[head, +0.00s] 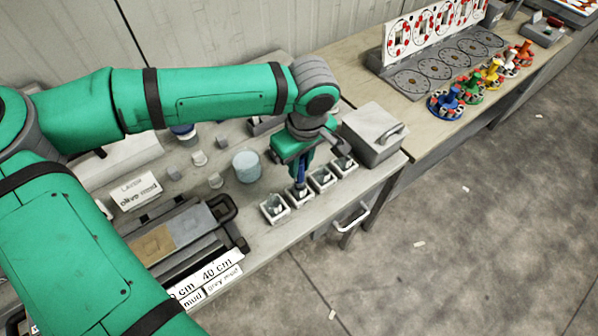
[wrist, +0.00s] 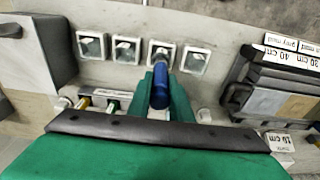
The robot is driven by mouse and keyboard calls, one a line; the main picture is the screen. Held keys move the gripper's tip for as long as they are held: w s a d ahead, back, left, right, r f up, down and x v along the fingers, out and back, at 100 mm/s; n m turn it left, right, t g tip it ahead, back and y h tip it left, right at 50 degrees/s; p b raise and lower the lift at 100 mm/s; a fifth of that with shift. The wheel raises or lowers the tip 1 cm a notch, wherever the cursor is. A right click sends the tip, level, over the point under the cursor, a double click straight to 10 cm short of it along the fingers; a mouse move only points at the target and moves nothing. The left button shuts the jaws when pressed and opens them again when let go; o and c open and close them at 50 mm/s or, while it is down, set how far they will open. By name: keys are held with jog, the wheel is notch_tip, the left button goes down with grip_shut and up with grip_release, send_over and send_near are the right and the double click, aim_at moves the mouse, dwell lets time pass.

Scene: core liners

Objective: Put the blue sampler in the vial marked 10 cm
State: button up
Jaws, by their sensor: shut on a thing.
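My gripper (head: 300,170) is shut on the blue sampler (head: 301,178), which hangs down over the row of square white holders. The sampler also shows between the green fingers in the wrist view (wrist: 160,92). Its lower end is at the second holder from the left (head: 298,195) in the head view; I cannot tell whether it is inside or just above. In the wrist view this holder (wrist: 161,52) lies directly beyond the sampler. No 10 cm mark is readable on the holders.
A grey box with a handle (head: 376,133) stands right of the holders. A pale blue cup (head: 247,166) stands left of them. A dark tray (head: 180,235) with a core and 40 cm card (head: 217,269) lies at the front left. Coloured stands (head: 446,103) are on the other table.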

aim_at(300, 174)
jog(key=shift+f, duration=1.85)
jog(key=shift+f, duration=0.1)
jog(key=o, duration=0.9)
jog(key=r, duration=0.8)
jog(key=s+r, duration=0.1)
jog(key=r, duration=0.3)
jog(key=shift+s+d+r, duration=0.1)
jog(key=shift+d, duration=0.3)
